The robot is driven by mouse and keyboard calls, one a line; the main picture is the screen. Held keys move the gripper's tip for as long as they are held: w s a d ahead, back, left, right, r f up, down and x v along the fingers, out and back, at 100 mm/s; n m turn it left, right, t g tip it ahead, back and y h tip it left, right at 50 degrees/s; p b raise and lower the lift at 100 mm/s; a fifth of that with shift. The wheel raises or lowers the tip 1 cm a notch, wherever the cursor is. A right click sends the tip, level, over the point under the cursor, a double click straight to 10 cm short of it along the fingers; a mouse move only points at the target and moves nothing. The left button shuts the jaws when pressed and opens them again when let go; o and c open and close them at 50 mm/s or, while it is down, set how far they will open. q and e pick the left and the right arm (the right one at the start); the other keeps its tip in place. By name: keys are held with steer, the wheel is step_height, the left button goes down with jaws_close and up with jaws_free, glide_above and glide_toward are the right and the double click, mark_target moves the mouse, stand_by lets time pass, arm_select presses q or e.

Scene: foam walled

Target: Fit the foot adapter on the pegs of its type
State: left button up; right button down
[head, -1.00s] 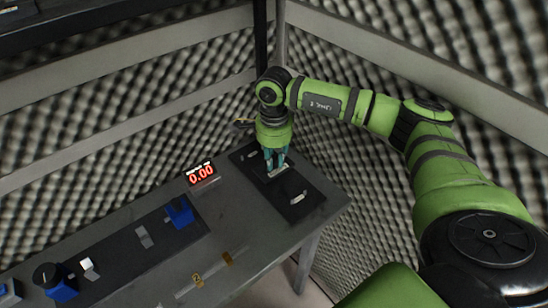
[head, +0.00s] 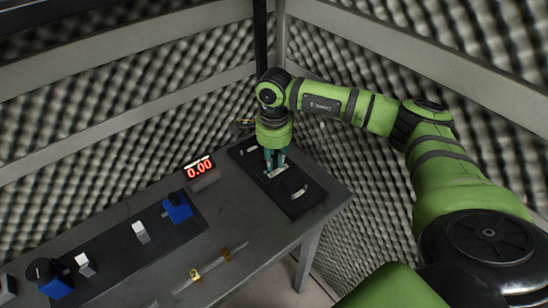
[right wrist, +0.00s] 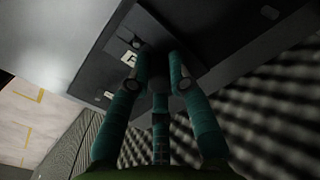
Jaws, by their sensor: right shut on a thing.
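My right gripper (head: 275,160) points down over a dark board (head: 315,203) at the table's far right corner. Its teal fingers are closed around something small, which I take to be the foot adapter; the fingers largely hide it. A pale piece (head: 277,172) shows right at the fingertips, on or just above the board. The right wrist view shows the fingertips (right wrist: 161,68) close to the board, with a pale marked piece (right wrist: 129,58) beside them. I cannot tell whether any peg is inside the held thing. My left gripper is not in view.
Other pale pieces (head: 299,192) sit on the board. A red display reading 0.00 (head: 199,167) stands to its left. A dark strip (head: 115,250) holds blue blocks (head: 177,208) and pale blocks (head: 140,232). Foam walls (head: 360,120) close in behind and right. The table middle is mostly clear.

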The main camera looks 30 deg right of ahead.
steer(key=c, duration=1.1)
jaws_free()
steer(key=shift+o, duration=0.2)
